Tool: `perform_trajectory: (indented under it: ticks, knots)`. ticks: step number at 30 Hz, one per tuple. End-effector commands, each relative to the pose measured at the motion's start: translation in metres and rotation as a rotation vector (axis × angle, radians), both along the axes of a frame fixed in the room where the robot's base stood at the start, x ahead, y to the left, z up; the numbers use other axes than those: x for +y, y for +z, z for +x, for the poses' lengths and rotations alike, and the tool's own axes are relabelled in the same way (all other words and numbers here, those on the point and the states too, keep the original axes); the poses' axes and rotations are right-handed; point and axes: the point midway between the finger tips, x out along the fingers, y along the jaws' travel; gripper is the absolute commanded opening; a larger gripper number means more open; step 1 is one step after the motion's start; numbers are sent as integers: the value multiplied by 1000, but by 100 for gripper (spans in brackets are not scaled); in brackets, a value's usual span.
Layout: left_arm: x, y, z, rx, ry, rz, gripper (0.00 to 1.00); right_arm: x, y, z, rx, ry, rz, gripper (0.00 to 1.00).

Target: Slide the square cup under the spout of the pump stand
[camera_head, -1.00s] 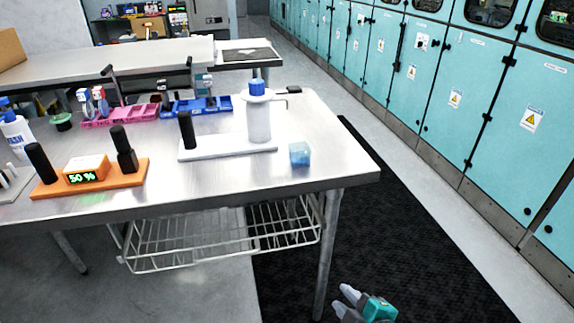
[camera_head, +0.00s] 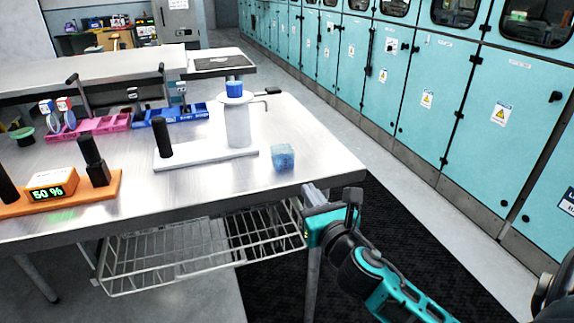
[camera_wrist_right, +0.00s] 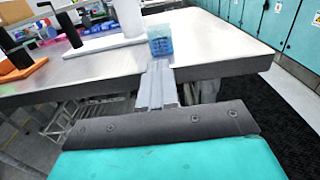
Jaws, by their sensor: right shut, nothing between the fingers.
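The square cup (camera_head: 283,157) is a small translucent blue cube-shaped cup, upright on the metal table near its right front corner. The pump stand (camera_head: 200,157) is a white base with a black post and a white cylinder (camera_head: 237,125) with a blue top. Its spout (camera_head: 268,91) juts out to the right, high above the table and behind the cup. My right gripper (camera_head: 313,192) is shut and empty, just off the table's front edge, in front and right of the cup. In the right wrist view the cup (camera_wrist_right: 160,40) stands beyond the closed fingertips (camera_wrist_right: 158,66). My left gripper is not in view.
An orange base with a "50 %" display (camera_head: 50,185) stands at the table's left. Pink (camera_head: 100,125) and blue (camera_head: 178,113) trays sit behind. A wire rack (camera_head: 200,245) hangs below the table. Teal cabinets (camera_head: 445,90) line the right.

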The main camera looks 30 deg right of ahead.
Motion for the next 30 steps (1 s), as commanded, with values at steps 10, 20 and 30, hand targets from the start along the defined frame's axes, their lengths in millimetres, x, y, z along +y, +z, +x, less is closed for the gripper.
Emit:
perform_trajectory:
  ticks: [10,20,30]
  knots:
    - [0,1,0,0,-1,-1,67,-15,1,62,-2,0,4,0]
    - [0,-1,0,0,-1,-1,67,-25,0,107,0,2,4,0]
    - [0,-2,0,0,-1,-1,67,-27,-1,117,1,3,4,0]
